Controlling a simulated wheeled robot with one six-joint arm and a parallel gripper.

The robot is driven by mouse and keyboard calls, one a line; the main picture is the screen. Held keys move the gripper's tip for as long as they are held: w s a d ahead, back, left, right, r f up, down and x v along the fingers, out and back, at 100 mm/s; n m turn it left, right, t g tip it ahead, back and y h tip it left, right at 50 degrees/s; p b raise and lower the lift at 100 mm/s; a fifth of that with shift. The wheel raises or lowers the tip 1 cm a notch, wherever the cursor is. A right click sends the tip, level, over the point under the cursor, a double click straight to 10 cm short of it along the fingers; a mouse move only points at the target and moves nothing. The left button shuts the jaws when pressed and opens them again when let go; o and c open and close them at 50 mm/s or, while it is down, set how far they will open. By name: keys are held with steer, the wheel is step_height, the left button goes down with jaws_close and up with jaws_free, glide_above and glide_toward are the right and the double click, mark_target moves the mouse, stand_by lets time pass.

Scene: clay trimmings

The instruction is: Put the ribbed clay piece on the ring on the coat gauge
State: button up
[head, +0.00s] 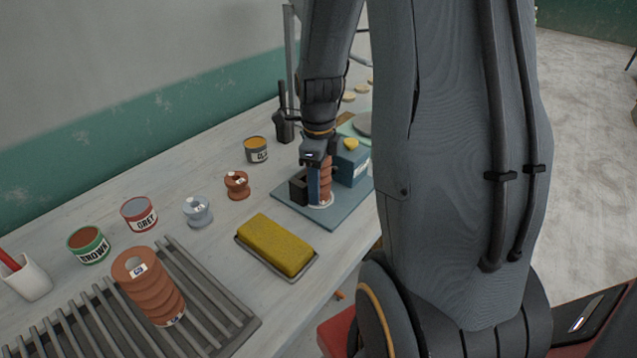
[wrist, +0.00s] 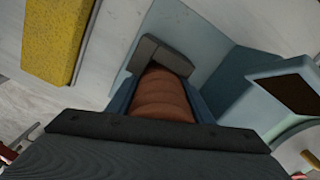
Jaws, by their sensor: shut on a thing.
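The ribbed clay piece (head: 326,180), reddish brown, stands upright between the fingers of my gripper (head: 318,185) above the blue base of the coat gauge (head: 338,221). My gripper is shut on it. A pale ring (head: 321,205) shows around its foot; whether the foot touches the base I cannot tell. In the wrist view, the clay piece (wrist: 163,95) lies between the fingers, partly hidden by my gripper (wrist: 160,100).
A yellow sponge on a tray (head: 275,245) lies in front of the gauge. Labelled tins (head: 140,214) and small spools (head: 237,185) line the table's back.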

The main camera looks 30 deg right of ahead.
steer(key=o, duration=1.5)
step_height(320, 180, up, 12)
steer(key=b, duration=0.2)
steer(key=shift+r, duration=0.15)
